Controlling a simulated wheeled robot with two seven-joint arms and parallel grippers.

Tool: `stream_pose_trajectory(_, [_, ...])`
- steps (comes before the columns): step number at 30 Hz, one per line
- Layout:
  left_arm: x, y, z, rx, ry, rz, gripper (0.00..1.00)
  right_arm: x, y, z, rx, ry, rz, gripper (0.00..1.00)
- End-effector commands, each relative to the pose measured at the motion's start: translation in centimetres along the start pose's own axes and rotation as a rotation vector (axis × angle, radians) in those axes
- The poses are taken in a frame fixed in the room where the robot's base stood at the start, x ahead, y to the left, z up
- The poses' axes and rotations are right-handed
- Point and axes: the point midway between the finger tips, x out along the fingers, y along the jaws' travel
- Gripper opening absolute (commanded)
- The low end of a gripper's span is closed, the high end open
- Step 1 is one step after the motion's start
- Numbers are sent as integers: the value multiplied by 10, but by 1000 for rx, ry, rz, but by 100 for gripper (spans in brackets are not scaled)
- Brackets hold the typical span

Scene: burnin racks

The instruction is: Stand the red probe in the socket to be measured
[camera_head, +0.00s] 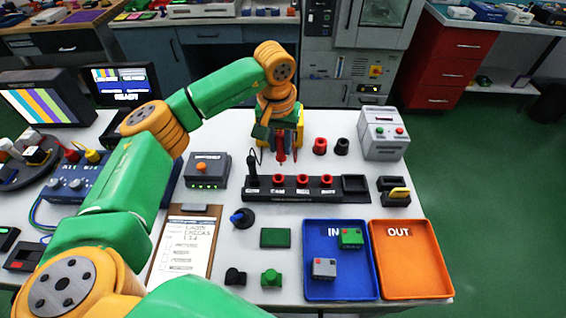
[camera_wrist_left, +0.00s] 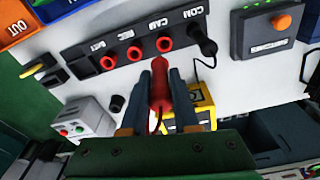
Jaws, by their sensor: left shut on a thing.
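My left gripper (camera_head: 281,150) is shut on the red probe (camera_head: 281,157) behind the black socket strip (camera_head: 230,196). In the left wrist view the red probe (camera_wrist_left: 160,82) is between the two fingers, its tip toward the strip's red-ringed sockets. The probe looks clear of the sockets. The red sockets (camera_head: 303,181) form a row of three, labelled in the wrist view; the middle one (camera_wrist_left: 135,53) and its neighbour (camera_wrist_left: 165,44) are both empty. A black probe (camera_head: 252,171) stands in the end socket marked COM. The right gripper is out of view.
A yellow meter (camera_wrist_left: 200,103) is close beside the gripper. A red cap (camera_head: 320,146) and a black cap (camera_head: 342,147) stand behind the strip. A grey box with an orange button (camera_head: 205,171) is left; blue (camera_head: 335,285) and orange (camera_head: 405,265) trays are front right.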

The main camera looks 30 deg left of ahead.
Motion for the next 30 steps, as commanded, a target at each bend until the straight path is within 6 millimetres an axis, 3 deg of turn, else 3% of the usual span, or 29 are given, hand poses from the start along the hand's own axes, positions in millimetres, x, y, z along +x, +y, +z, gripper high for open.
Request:
stream_pose_trajectory(7, [9,-10,-10,-20,0,-15,0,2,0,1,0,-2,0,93])
stream_pose_trajectory(19, [54,-10,-4,-21,-1,-14,0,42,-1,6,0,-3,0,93])
stream_pose_trajectory(30, [56,-10,-3,-21,0,-14,0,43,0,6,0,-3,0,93])
